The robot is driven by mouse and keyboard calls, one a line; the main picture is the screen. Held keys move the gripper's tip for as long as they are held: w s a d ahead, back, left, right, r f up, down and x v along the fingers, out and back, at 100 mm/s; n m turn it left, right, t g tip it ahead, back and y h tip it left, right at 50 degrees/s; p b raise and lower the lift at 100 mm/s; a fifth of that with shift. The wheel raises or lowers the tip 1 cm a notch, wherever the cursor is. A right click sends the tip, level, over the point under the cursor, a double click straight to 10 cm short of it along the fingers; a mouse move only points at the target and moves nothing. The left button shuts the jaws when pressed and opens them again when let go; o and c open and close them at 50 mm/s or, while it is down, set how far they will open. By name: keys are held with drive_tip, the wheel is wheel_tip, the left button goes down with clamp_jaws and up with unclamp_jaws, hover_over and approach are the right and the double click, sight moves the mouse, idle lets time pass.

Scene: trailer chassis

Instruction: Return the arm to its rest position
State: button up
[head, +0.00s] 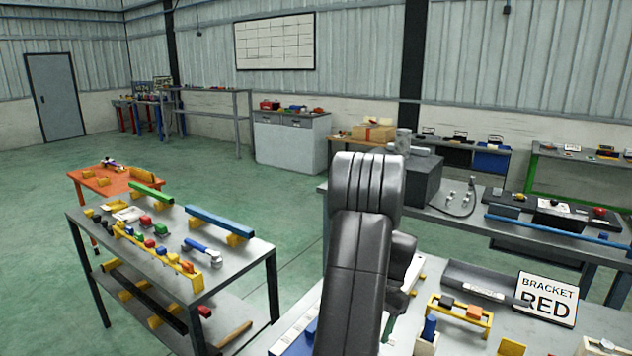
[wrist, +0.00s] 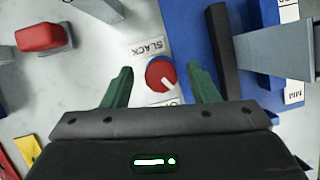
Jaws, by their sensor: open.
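My arm rises in the middle of the head view, and its dark links hide most of my gripper there. In the wrist view my gripper (wrist: 160,88) is open, with its two green fingers apart and nothing held between them. A round red knob with a blue edge (wrist: 160,74) shows between and beyond the fingertips, beside a white label reading "SLACK" (wrist: 149,47). I cannot tell how far the fingers are above it.
A "BRACKET RED" sign (head: 547,299) and a yellow rack (head: 460,314) stand on the bench right of my arm. A grey cart (head: 248,254) with colored parts stands left. In the wrist view a red block (wrist: 40,37) lies left and a grey bar (wrist: 275,53) right.

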drive_tip(key=n+h, duration=0.1)
drive_tip(key=n, duration=0.1)
drive_tip(key=n+g, duration=0.1)
drive_tip(key=n, duration=0.2)
drive_tip(key=shift+w+a+n+h, duration=0.2)
drive_tip(key=shift+n+h, duration=0.1)
drive_tip(key=shift+h, duration=0.1)
drive_tip(key=n+h+b, duration=0.1)
drive_tip(key=n+h, duration=0.1)
drive_tip(key=n, duration=0.3)
drive_tip(key=shift+a, duration=0.1)
drive_tip(key=n+h+b, duration=0.1)
drive_tip(key=n, duration=0.2)
drive_tip(key=n+t+h+b, duration=0.1)
drive_tip(key=n, duration=0.3)
drive_tip(key=shift+s+a, duration=0.1)
drive_tip(key=shift+a, duration=0.05)
drive_tip(key=n+t+h+b, duration=0.1)
drive_tip(key=n, duration=0.2)
drive_tip(key=shift+r+n+b, duration=0.1)
drive_tip(key=shift+n+b, duration=0.2)
drive_tip(key=shift+b, duration=0.1)
